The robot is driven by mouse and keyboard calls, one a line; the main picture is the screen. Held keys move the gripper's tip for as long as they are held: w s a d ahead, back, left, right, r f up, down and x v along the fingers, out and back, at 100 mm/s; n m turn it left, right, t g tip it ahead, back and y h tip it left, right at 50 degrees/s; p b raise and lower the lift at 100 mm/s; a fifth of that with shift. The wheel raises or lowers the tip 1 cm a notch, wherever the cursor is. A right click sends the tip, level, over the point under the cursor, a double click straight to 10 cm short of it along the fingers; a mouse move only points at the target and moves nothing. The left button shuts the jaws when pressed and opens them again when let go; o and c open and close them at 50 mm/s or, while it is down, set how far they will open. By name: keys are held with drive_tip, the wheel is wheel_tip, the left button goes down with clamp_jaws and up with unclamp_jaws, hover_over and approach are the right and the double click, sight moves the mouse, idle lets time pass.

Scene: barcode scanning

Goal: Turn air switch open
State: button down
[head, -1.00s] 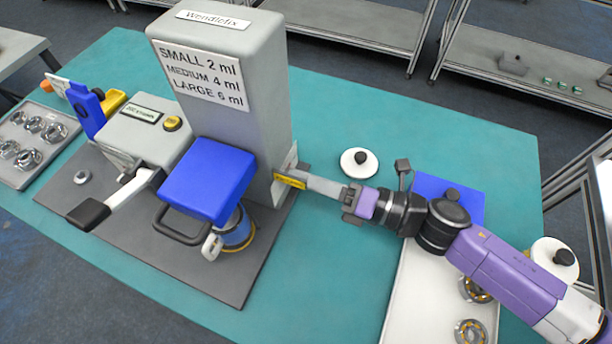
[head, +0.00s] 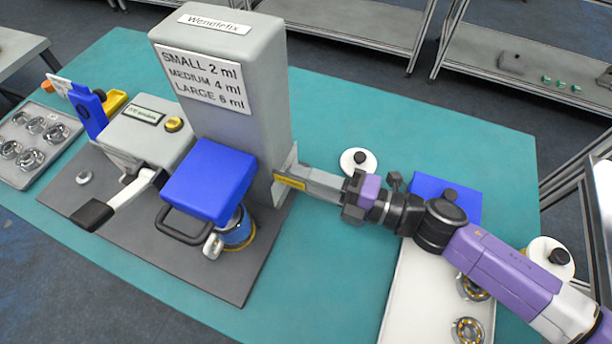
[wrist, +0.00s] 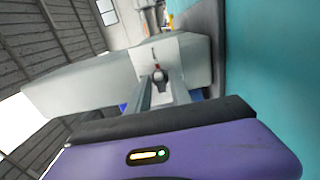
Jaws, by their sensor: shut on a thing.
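In the head view my gripper (head: 297,180) reaches in from the right to the machine's lower right side, beside a yellow label (head: 291,183). The fingers hide the switch there, and I cannot tell its position.
A blue block (head: 210,180) juts from the machine's front. A grey device with a lever (head: 150,135) stands left. A white round lid with a black knob (head: 358,161) lies behind my gripper. A white tray (head: 408,300) with metal rings is at right. The teal table (head: 400,120) is clear behind.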

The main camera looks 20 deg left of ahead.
idle(0.3)
drive_tip(key=c, duration=1.5)
unclamp_jaws()
drive_tip(key=d, duration=0.2)
drive_tip(key=d+b, duration=0.1)
drive_tip(key=d, duration=0.2)
drive_tip(key=d+b, duration=0.1)
drive_tip(key=d, duration=0.1)
drive_tip(key=shift+w+d, duration=0.25)
drive_tip(key=shift+d, duration=0.15)
